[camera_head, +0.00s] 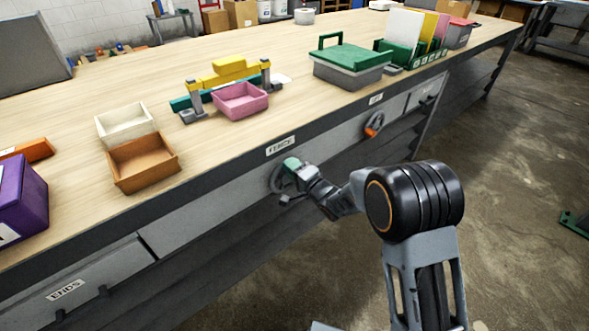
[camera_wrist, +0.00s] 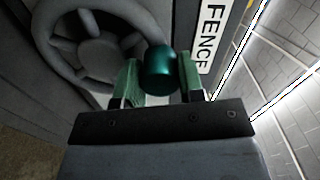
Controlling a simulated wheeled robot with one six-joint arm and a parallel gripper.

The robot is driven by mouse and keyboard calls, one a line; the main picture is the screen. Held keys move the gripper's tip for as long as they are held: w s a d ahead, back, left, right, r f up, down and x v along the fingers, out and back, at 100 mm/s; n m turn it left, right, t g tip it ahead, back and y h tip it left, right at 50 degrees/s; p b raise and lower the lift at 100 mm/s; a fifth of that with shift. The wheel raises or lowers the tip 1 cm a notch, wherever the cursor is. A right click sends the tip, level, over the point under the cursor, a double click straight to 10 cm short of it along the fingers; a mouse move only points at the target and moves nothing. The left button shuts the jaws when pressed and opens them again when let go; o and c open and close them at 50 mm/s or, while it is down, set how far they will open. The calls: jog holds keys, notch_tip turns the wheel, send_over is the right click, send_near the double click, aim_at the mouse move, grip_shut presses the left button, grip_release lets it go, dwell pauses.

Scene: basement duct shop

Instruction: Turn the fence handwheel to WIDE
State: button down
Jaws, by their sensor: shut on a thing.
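The grey fence handwheel (camera_head: 274,181) is on the front of the bench, below the FENCE label (camera_head: 281,146). In the wrist view its rim and spokes (camera_wrist: 88,58) fill the upper left, and the FENCE label (camera_wrist: 211,38) is at the upper right. My gripper (camera_head: 293,168) is at the wheel. In the wrist view my gripper (camera_wrist: 161,75) has its green-padded fingers on either side of the wheel's dark green knob (camera_wrist: 160,62), shut on it. No WIDE mark can be read in either view. My gripper hides part of the wheel in the head view.
An orange-handled control (camera_head: 374,124) is on the bench front to the right. A drawer labelled ENDS (camera_head: 75,287) is at the lower left. Open bins (camera_head: 141,165), a pink tray (camera_head: 240,101) and a green-lidded box (camera_head: 350,66) stand on the bench. The floor at right is mostly clear.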

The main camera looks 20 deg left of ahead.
jog(key=c, duration=0.7)
grip_release()
jog(key=shift+c, duration=0.2)
jog(key=p+v, duration=0.2)
jog(key=v, duration=1.2)
jog(key=shift+f, duration=0.15)
